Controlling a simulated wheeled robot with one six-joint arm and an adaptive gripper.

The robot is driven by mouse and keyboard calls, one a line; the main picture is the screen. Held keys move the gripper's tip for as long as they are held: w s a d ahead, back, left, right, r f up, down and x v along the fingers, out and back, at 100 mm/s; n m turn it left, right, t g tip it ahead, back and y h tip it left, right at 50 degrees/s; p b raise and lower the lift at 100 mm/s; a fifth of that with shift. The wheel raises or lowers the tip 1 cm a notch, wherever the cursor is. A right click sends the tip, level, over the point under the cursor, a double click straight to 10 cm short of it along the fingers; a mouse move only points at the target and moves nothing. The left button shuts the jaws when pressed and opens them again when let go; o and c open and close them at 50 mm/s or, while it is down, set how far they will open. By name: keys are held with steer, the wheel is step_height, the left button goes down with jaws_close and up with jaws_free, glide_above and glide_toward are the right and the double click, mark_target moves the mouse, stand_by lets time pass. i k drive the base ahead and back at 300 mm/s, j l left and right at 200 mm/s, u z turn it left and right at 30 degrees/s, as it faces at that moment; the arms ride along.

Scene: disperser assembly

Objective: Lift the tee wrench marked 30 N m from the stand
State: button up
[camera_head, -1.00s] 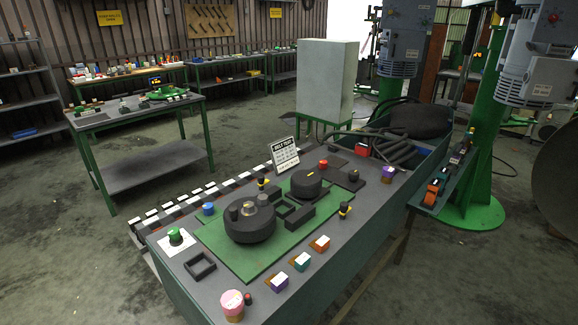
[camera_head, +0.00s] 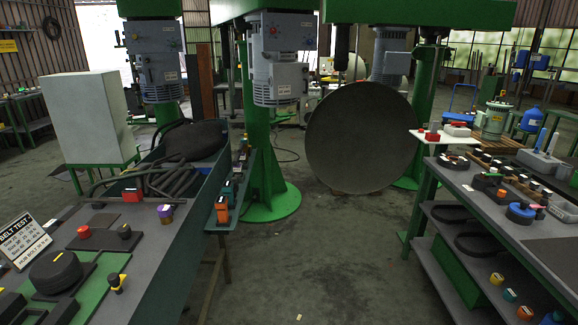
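My gripper is not in view. I cannot make out a tee wrench or a 30 N m marking at this size. A narrow side shelf (camera_head: 222,226) on the left bench holds an orange item (camera_head: 222,210), a teal item (camera_head: 228,190) and other small items behind them; their exact kind is unclear. The right bench (camera_head: 462,196) carries several small items with coloured tops, among them a blue round one (camera_head: 520,212). Their labels are too small to read.
A large dark disc (camera_head: 362,138) and green machine column (camera_head: 262,140) stand behind. The floor (camera_head: 325,250) between the benches is mostly clear.

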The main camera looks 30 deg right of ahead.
mark_target(237, 167)
steer(key=z, duration=0.45)
steer(key=i+l+u, duration=0.1)
steer(key=i+l, duration=0.35)
steer(key=i, duration=0.3)
steer(key=i+l+u, duration=0.15)
steer(key=i+l, duration=0.4)
steer(key=i, duration=0.2)
steer(key=i+l+u, duration=0.1)
steer(key=i+l, duration=0.5)
steer(key=j+z, duration=0.15)
steer(key=j, duration=0.4)
steer(key=k+j+z, duration=0.1)
steer(key=j, duration=0.4)
steer(key=k+j+z, duration=0.15)
steer(key=j, duration=0.35)
